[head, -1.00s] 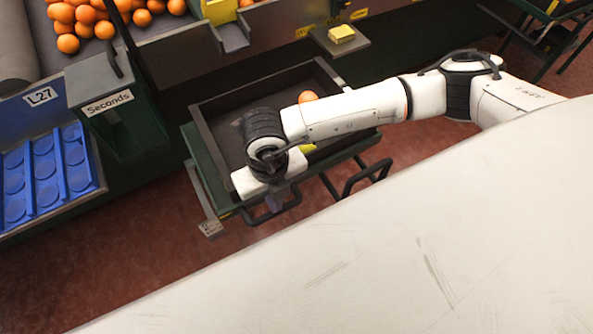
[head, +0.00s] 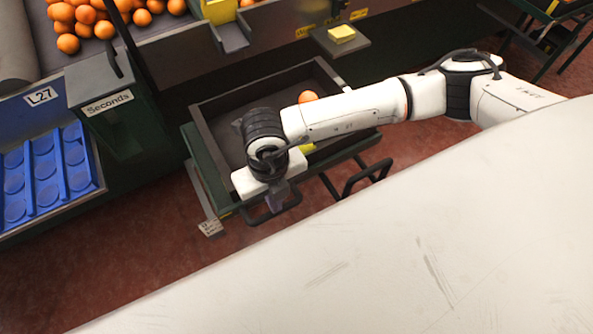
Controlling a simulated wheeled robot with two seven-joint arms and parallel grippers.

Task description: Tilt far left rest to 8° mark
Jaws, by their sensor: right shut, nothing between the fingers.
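A dark, shallow tray-like rest (head: 205,136) with a green frame stands in the middle of the head view. I take it for the rest in the task, but cannot be sure. A black handle (head: 256,219) is at its front edge. A pale strip with a small label (head: 211,227) hangs at its left front corner; its marks are too small to read. My right gripper (head: 279,197) is shut and empty, pointing down at the front handle. Whether it touches the handle cannot be told. My right arm hides part of the rest. My left gripper is out of view.
One orange (head: 307,97) lies in the rest, beside my forearm. A second black handle (head: 367,178) is to the right. A box labelled Seconds (head: 125,135) and a blue tray (head: 45,170) stand left. A pale surface (head: 400,260) fills the foreground.

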